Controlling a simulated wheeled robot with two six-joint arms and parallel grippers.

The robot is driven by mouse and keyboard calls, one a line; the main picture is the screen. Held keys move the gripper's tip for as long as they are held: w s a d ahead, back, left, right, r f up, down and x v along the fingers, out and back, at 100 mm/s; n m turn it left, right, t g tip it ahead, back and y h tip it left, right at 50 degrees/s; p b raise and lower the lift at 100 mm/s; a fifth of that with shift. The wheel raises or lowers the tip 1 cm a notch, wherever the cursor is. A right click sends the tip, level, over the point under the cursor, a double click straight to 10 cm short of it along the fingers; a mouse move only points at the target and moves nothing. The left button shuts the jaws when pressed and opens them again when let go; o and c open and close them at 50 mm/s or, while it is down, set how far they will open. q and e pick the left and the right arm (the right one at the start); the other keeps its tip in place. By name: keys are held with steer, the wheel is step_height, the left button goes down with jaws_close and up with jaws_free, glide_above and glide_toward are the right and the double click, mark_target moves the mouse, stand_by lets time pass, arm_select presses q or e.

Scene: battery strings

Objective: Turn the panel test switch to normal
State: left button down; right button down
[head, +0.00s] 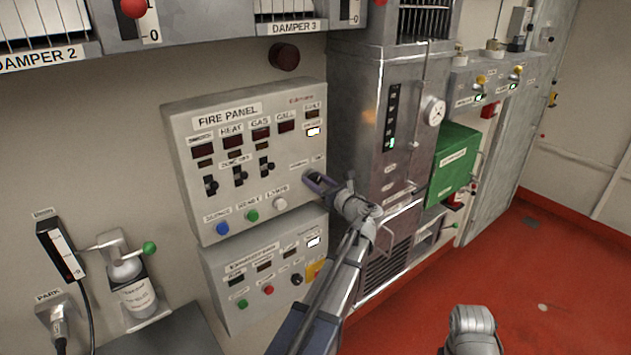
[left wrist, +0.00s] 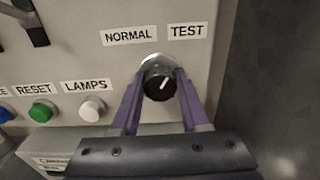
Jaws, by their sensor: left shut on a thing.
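The fire panel (head: 226,115) is a pale box on the wall with displays, toggles and buttons. Its test switch, a round black knob with a white pointer line, shows in the left wrist view (left wrist: 159,84) below the labels NORMAL (left wrist: 129,35) and TEST (left wrist: 188,31). The pointer line slants up and to the right, toward TEST. My left gripper (head: 315,179) is at the panel's lower right; its purple fingers are shut on the knob, one on each side (left wrist: 159,92). In the head view the gripper hides most of the knob. My right gripper is not clearly in view.
Blue, green and white buttons (head: 251,216) line the panel's lower edge, left of my gripper. A second panel (head: 250,262) sits just below. A metal cabinet (head: 385,130) stands close on the right, with a green box (head: 453,165) beyond. The red floor (head: 560,280) is open.

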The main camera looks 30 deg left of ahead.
arm_select(q)
steer(key=n, duration=0.4)
steer(key=shift+n, duration=0.3)
steer(key=n, duration=0.3)
steer(key=shift+n, duration=0.3)
steer(key=n, duration=0.3)
steer(key=shift+s+f+n, duration=0.1)
steer(key=shift+n, duration=1.9)
steer(key=shift+c, duration=2.1)
jaws_free()
steer(key=v, duration=0.7)
steer(key=shift+s+d, duration=0.15)
steer(key=shift+d, duration=0.2)
